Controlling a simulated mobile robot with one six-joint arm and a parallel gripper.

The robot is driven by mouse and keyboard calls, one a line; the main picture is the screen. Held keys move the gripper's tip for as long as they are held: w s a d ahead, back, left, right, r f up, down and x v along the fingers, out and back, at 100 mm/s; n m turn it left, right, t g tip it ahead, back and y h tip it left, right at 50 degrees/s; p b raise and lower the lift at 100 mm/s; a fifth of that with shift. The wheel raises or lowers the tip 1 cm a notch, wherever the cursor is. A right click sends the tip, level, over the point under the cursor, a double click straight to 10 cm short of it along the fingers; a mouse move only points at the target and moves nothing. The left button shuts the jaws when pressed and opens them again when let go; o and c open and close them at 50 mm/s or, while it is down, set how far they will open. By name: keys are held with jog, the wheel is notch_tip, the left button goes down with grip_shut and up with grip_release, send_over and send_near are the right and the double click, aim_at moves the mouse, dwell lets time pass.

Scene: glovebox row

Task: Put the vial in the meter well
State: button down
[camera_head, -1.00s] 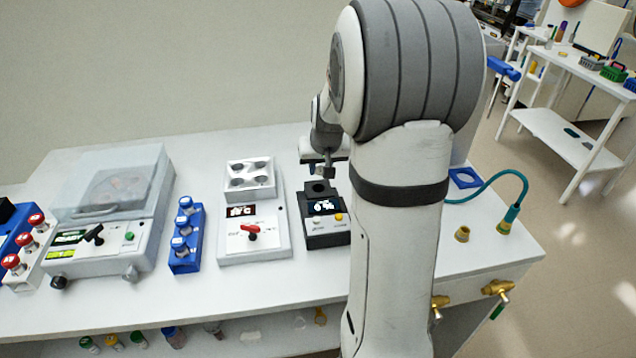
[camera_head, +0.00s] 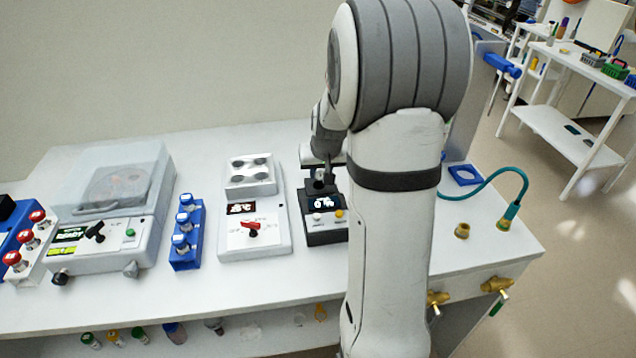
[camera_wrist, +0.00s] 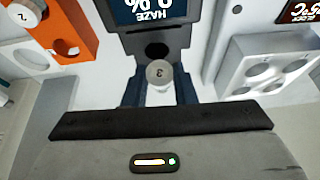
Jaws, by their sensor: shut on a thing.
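The vial (camera_wrist: 159,74), with a pale cap marked 3, is between the two dark fingers of my gripper (camera_wrist: 159,90) in the wrist view. My gripper is shut on it. The haze meter (camera_head: 322,227) is a black and grey box with a lit display. Its round dark well (camera_wrist: 157,49) shows just beyond the vial cap in the wrist view. In the head view my gripper (camera_head: 320,181) is low over the back of the meter and covers the well. The vial's lower end is hidden, so I cannot tell how it sits relative to the well.
An orange rack (camera_wrist: 70,32) with a vial capped 2 (camera_wrist: 25,12) stands on one side of the meter. A white device with a four-hole block (camera_head: 250,176) stands to its left. A blue rack (camera_head: 186,240) is further left; a teal hose (camera_head: 490,178) lies right.

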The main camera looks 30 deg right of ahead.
aim_at(321, 194)
jog(key=shift+f, duration=2.15)
jog(key=shift+f, duration=0.2)
jog(key=c, duration=1.2)
grip_release()
jog(key=shift+r, duration=0.1)
jog(key=b+v, duration=0.1)
jog(key=v, duration=0.6)
jog(key=shift+s, duration=0.1)
jog(key=s+a+r+n, duration=0.1)
jog(key=s+a+r, duration=0.1)
jog(key=s+a, duration=0.3)
jog(key=s+a+r+n+g, duration=0.1)
jog(key=s+a+r, duration=0.1)
jog(key=s+a, duration=0.3)
jog(key=s+a+r+n+y, duration=0.1)
jog(key=s+a, duration=0.4)
jog(key=s, duration=0.6)
jog(key=shift+s+a+r, duration=0.2)
jog(key=shift+a+r, duration=0.05)
jog(key=shift+r, duration=0.3)
